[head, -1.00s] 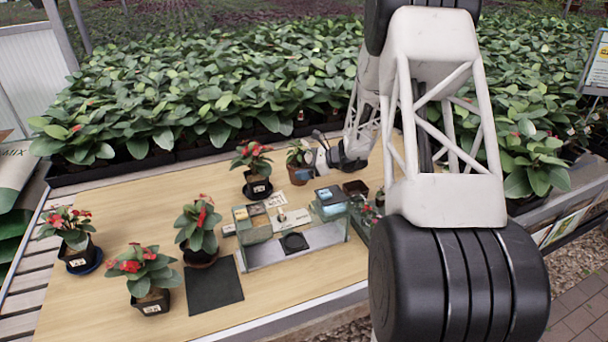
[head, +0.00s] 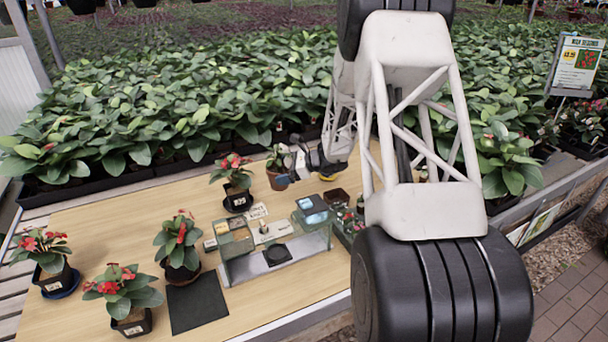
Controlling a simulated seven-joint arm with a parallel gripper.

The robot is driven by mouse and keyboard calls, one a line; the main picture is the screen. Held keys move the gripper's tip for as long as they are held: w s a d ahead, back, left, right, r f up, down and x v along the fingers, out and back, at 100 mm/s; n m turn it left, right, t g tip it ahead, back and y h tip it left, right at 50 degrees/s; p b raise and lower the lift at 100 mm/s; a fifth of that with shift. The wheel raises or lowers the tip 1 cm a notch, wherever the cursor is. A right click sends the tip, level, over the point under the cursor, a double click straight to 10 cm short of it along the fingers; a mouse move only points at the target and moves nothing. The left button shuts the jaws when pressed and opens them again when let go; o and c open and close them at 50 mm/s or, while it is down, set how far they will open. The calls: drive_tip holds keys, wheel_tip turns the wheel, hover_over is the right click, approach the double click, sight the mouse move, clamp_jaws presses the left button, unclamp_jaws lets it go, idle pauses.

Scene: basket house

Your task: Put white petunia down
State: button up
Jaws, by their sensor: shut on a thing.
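My gripper (head: 288,169) is at the pot's right side, shut on the potted plant. The fingers are small and partly hidden against the pot. I cannot tell whether the pot's base touches the table (head: 95,231).
Red-flowered potted plants stand to the left, the closest in a black pot (head: 238,199). A glass-sided stand (head: 276,262) is in front, with a small dark square pot (head: 334,198) behind it. A dark mat (head: 197,306) lies front left. Dense foliage (head: 180,110) borders the back.

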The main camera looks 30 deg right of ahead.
drive_tip(key=s+d+m+t+h, duration=0.1)
drive_tip(key=s+d+m, duration=0.1)
drive_tip(key=d, duration=1.4)
drive_tip(key=s+d+m+t+h, duration=0.1)
drive_tip(key=s+d+t+h, duration=0.1)
drive_tip(key=d, duration=1.5)
drive_tip(key=shift+s+d+r+m, duration=0.15)
drive_tip(key=shift+s+d+m, duration=0.15)
drive_tip(key=shift+m, duration=0.1)
wheel_tip(320, 180, down, 6)
drive_tip(key=shift+f, duration=0.2)
drive_tip(key=shift+f, duration=1.8)
drive_tip(key=shift+f, duration=0.1)
drive_tip(key=o, duration=0.9)
